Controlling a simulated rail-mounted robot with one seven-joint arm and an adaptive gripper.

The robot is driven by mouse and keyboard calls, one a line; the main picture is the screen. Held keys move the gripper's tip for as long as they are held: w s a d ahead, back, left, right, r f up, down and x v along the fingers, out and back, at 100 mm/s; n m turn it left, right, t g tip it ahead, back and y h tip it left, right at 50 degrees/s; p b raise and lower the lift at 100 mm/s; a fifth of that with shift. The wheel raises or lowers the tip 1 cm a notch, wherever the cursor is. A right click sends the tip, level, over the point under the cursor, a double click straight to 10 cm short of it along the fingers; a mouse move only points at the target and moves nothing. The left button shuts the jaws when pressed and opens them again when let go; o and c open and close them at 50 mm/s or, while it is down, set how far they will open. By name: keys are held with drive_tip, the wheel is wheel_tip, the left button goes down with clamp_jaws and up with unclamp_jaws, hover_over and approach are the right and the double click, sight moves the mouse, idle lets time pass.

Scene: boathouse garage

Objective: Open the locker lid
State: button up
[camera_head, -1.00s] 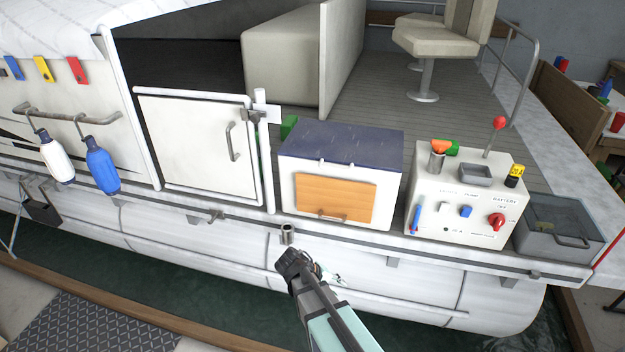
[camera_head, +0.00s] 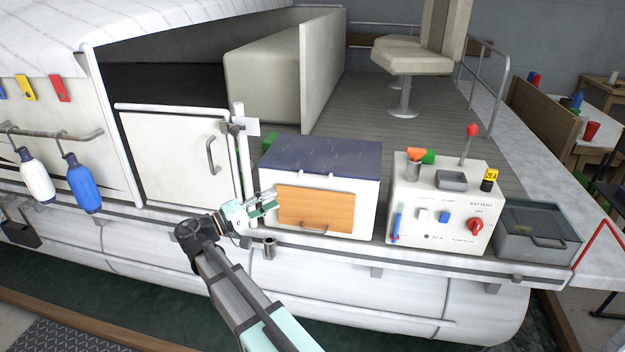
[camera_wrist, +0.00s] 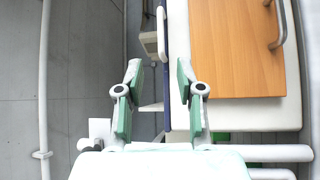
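The locker is a white box (camera_head: 364,205) with a dark blue lid (camera_head: 325,157) on the boat's side deck. The lid lies flat and closed. A wooden panel (camera_head: 318,208) with a small handle is on its front. My gripper (camera_head: 273,201) is at the locker's left front, lower than the lid, with fingers pointing toward the box. In the wrist view my gripper (camera_wrist: 159,78) is open and empty. The lid's blue edge (camera_wrist: 167,55) shows as a thin strip between the fingers, beyond them. The wooden panel (camera_wrist: 235,50) is to the right there. I cannot tell any contact.
A white control box (camera_head: 440,215) with switches and a red-knobbed lever stands right of the locker. A grey bin (camera_head: 535,230) is farther right. A white cabin door (camera_head: 180,160) and post (camera_head: 241,150) are left. A short metal tube (camera_head: 269,247) sits below the locker.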

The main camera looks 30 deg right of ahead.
sight(316, 179)
drive_tip(key=d+p, duration=0.1)
drive_tip(key=d, duration=0.4)
drive_tip(key=w+d+r+p, duration=0.1)
drive_tip(key=d, duration=0.9)
drive_tip(key=shift+w+d+r+p, duration=0.1)
drive_tip(key=shift+w+r+p, duration=0.2)
drive_tip(key=shift+r+p, duration=0.1)
clamp_jaws()
